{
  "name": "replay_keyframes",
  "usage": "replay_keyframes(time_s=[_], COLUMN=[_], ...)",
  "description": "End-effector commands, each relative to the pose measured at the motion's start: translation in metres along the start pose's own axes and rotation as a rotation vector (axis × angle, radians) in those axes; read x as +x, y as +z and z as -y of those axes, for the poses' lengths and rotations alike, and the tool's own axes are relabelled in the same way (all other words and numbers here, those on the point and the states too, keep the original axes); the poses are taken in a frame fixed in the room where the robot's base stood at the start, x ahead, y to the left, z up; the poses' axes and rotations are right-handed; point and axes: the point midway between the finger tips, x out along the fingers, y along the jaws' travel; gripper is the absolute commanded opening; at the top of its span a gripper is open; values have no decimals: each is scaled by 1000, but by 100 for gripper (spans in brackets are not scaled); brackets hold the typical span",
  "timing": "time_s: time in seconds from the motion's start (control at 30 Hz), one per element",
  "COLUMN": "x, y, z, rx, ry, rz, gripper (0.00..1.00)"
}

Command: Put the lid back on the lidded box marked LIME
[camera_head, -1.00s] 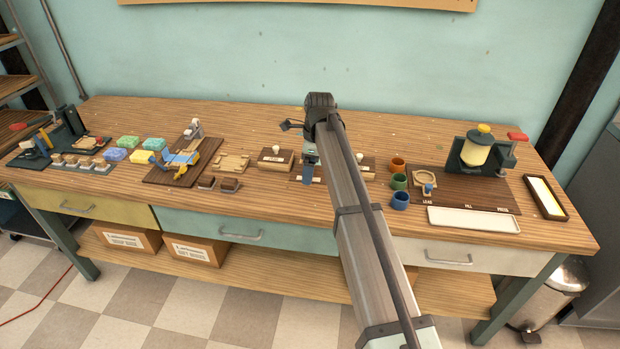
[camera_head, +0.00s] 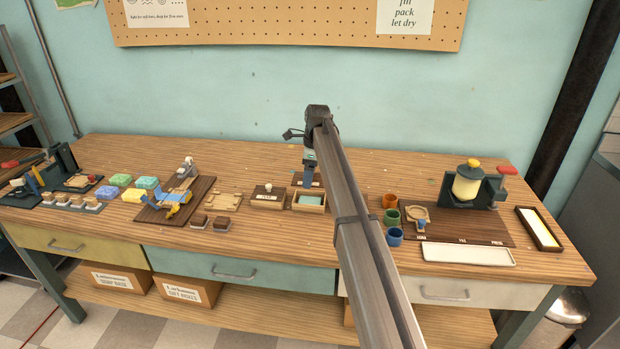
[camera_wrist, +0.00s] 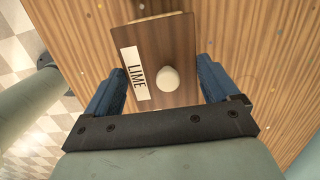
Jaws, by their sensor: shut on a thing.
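The LIME lid (camera_wrist: 155,65) is dark brown wood with a white label and a round white knob. In the wrist view it sits between the two blue fingers of my gripper (camera_wrist: 160,88), which is shut on it. In the head view my gripper (camera_head: 309,184) is over the middle of the bench, with the lid's dark edge and label (camera_head: 316,184) at its tips. An open wooden box (camera_head: 309,208) with a pale teal inside stands just below it in the picture. I cannot read a mark on this box. The lid is apart from its opening.
A closed lidded box (camera_head: 267,203) with a white knob stands just left of the open box. Coloured cups (camera_head: 390,218) and a dispenser (camera_head: 468,186) are to the right. Soap bars (camera_head: 132,195) lie at the left. My arm hides part of the bench.

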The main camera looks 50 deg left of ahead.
Motion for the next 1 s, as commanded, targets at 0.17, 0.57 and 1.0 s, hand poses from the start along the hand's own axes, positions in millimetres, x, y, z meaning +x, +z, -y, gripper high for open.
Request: replay_keyframes(time_s=[0.17,0.57,1.0], x=[9,40,58], y=[-1,-5,-7], z=[-1,-1,-1], rx=[1,1,1], ry=[1,1,0], rz=[0,0,0], gripper=[59,59,59])
